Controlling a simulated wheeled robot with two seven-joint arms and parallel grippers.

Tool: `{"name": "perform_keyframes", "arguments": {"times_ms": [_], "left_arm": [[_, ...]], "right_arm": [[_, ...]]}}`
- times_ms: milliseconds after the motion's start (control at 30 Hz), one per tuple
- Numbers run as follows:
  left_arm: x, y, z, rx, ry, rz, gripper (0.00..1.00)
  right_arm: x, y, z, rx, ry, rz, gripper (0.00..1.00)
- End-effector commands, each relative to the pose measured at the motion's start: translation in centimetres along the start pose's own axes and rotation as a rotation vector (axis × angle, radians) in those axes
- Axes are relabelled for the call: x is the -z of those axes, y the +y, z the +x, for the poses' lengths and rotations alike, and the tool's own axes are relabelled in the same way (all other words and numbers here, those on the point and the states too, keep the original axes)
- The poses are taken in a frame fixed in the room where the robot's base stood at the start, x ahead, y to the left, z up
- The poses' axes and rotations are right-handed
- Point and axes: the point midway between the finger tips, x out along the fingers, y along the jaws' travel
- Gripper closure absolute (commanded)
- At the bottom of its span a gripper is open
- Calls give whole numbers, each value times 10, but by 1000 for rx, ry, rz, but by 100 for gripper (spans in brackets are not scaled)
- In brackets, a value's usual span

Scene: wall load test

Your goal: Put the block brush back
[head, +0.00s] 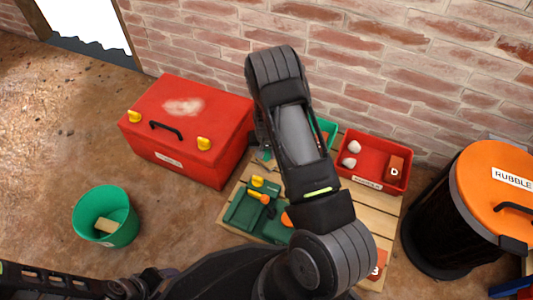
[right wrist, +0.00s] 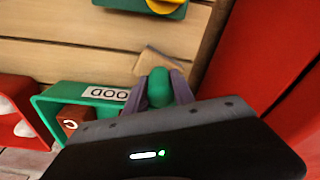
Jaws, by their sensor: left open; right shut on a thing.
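In the right wrist view, my right gripper (right wrist: 160,90) is shut on the green handle of the block brush (right wrist: 159,86). A tan part of the brush (right wrist: 156,62) shows just beyond the fingers, over or near the wooden slats. In the head view my right arm covers most of this gripper (head: 262,145), which is between the red toolbox and the green box. My left gripper (head: 130,288) is low at the bottom left, apart from everything, and open; its fingers are hard to make out.
A slatted wooden pallet (head: 386,216) carries a green tray (head: 243,213), a green GOOD box (right wrist: 62,92) with a block, and a red box (head: 391,147) with white lumps. A red toolbox (head: 190,125), green bucket (head: 90,215) and orange-lidded RUBBLE bin (head: 490,185) stand around it.

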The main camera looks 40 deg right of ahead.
Motion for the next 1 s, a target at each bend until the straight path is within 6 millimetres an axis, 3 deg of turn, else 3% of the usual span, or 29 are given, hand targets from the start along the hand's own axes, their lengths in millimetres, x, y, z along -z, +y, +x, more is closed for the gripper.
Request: {"name": "perform_keyframes", "arguments": {"times_ms": [300,667,867,1000], "left_arm": [[0,0,1,0,0,0,34],[0,1,-4,0,-1,0,34],[-1,6,-16,3,-2,1,34],[-2,10,-28,5,-3,2,34]], "right_arm": [[0,0,1,0,0,0,48],[1,0,-5,0,0,0,48],[1,0,-34,1,1,0,48],[2,-1,-65,2,2,0,48]]}}
